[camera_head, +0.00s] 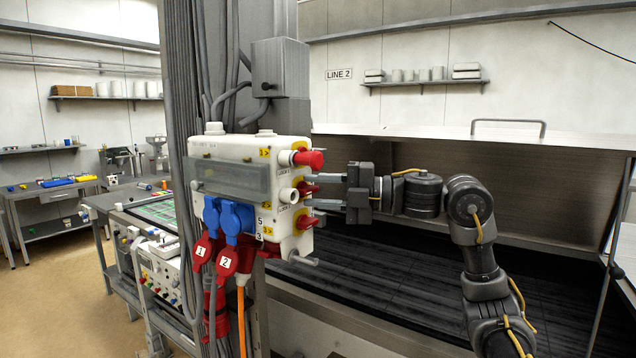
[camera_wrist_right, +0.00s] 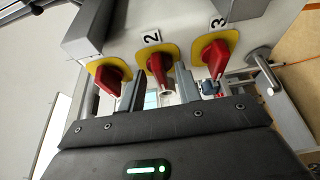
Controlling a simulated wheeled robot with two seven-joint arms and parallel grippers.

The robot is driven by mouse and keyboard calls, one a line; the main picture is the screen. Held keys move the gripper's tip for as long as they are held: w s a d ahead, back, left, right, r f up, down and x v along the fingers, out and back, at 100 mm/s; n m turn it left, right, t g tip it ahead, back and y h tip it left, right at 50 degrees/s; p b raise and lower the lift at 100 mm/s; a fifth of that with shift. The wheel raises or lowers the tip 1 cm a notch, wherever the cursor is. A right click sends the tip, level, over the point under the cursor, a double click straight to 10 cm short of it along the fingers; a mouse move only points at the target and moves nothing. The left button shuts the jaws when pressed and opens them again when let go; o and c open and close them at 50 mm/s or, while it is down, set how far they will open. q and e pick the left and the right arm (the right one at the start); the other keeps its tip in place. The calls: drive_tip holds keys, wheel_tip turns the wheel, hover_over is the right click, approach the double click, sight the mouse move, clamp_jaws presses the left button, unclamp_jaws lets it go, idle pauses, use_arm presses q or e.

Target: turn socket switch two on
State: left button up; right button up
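The white socket box (camera_head: 285,215) hangs on the column, with several red rotary switches on its right side. In the right wrist view, the switch on the yellow plate marked 2 (camera_wrist_right: 158,66) is in the middle, between the switch marked 3 (camera_wrist_right: 216,57) and an unlabelled-looking red switch (camera_wrist_right: 109,78). My right gripper (camera_head: 312,190) is at the box's right side. Its fingers (camera_wrist_right: 160,88) are apart, one on each side of the middle switch's knob; I cannot tell whether they touch it. My left gripper is out of view.
Blue plugs (camera_head: 229,216) and red plugs marked 1 and 2 (camera_head: 226,262) with hanging cables are on the box's front. A grey pin (camera_head: 305,260) sticks out low on its side. The metal hood (camera_head: 560,145) and dark bed (camera_head: 380,275) lie behind my right arm.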

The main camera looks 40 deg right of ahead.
clamp_jaws()
idle(0.4)
